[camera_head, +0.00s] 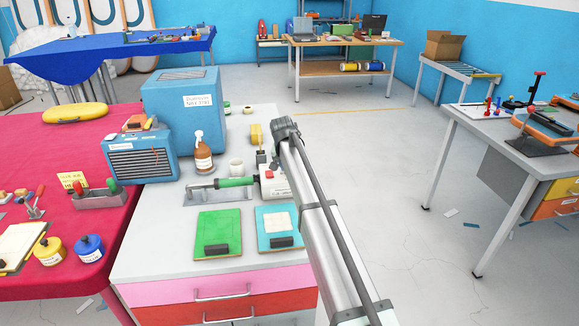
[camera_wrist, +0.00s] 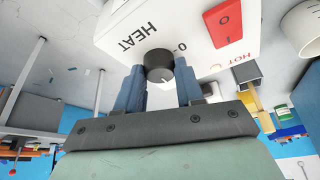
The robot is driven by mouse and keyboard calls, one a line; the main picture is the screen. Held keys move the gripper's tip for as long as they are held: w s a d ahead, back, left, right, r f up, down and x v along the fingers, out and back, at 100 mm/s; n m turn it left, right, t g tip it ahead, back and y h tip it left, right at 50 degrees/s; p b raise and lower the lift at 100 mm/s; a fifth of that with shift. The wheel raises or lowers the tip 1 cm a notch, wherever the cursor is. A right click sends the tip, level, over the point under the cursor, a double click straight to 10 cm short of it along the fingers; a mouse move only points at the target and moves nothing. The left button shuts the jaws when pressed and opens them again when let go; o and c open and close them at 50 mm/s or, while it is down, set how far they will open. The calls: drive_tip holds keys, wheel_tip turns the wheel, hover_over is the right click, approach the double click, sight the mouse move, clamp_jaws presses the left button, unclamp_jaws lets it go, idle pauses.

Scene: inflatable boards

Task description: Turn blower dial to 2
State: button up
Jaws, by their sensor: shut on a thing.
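A white box with a black round dial (camera_wrist: 159,65) fills the top of the wrist view. The box face (camera_wrist: 112,22) reads HEAT, with a "0-" mark beside the dial and a red switch (camera_wrist: 228,20). My gripper (camera_wrist: 158,84) has its two blue fingers on either side of the dial and is shut on it. The dial's pointer setting cannot be read. My arm hides my gripper and the dial there.
A large blue case (camera_head: 182,115) is behind. Open floor lies right of the bench.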

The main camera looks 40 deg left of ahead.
drive_tip(key=m+h, duration=0.1)
drive_tip(key=m, duration=0.1)
drive_tip(key=m+h, duration=0.1)
drive_tip(key=m, duration=0.2)
drive_tip(key=shift+a, duration=0.15)
drive_tip(key=shift+m, duration=0.4)
drive_tip(key=o, duration=1)
drive_tip(key=v, duration=1.4)
drive_tip(key=shift+s+a+f, duration=0.1)
drive_tip(key=shift+s+f, duration=0.05)
